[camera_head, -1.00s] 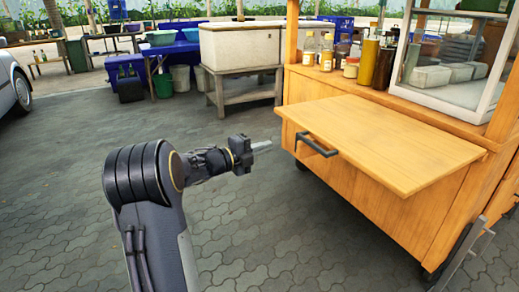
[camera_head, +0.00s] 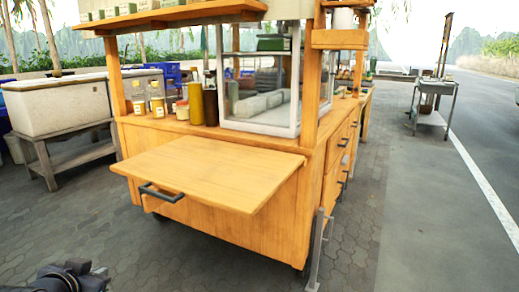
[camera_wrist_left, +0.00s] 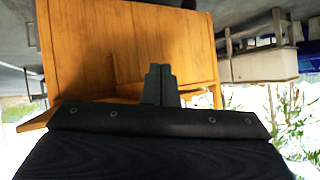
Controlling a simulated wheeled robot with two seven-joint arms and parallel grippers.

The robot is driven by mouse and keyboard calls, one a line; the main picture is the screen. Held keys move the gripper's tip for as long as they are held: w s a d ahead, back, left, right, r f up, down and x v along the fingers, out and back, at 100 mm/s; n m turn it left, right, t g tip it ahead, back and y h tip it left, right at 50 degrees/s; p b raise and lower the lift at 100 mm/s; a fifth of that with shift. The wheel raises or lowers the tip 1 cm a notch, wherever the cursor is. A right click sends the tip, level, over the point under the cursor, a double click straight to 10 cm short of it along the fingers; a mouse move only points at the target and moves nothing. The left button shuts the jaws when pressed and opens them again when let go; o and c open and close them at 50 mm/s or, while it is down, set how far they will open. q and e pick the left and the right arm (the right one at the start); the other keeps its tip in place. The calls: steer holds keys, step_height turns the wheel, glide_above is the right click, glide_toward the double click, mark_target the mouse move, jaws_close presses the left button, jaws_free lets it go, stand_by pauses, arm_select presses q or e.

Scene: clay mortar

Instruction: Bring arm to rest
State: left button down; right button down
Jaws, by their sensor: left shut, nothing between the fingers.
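The tip of my left arm, with its dark left gripper (camera_head: 96,277), shows at the bottom left corner of the head view, low over the paving. The rest of that arm is out of this view. In the left wrist view the two fingers of this gripper (camera_wrist_left: 160,75) lie together, shut and empty. They are in front of the wooden cart (camera_wrist_left: 90,45), which looks upside down there, and I see no contact. My right gripper is in neither view.
The wooden cart (camera_head: 235,226) fills the middle of the head view, with a pull-out board (camera_head: 210,172), a black handle (camera_head: 161,193), bottles (camera_head: 196,103) and a glass case (camera_head: 262,95). A white chest (camera_head: 70,104) stands left. A metal trolley (camera_head: 434,119) stands right. Paving is clear in front.

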arm_select(q)
steer(key=s+d+f+n+g+h, duration=0.1)
steer(key=s+d+f+g+h, duration=0.25)
steer(key=s+d, duration=0.45)
steer(key=s+d+f+n+g+h, duration=0.1)
steer(key=s+d+f+g+h, duration=0.1)
steer(key=s+d+f, duration=0.45)
step_height(320, 180, up, 36)
steer(key=s+d+p, duration=0.1)
steer(key=p, duration=3.3)
steer(key=shift+s+f, duration=0.2)
steer(key=shift+s, duration=0.1)
steer(key=shift+d, duration=0.15)
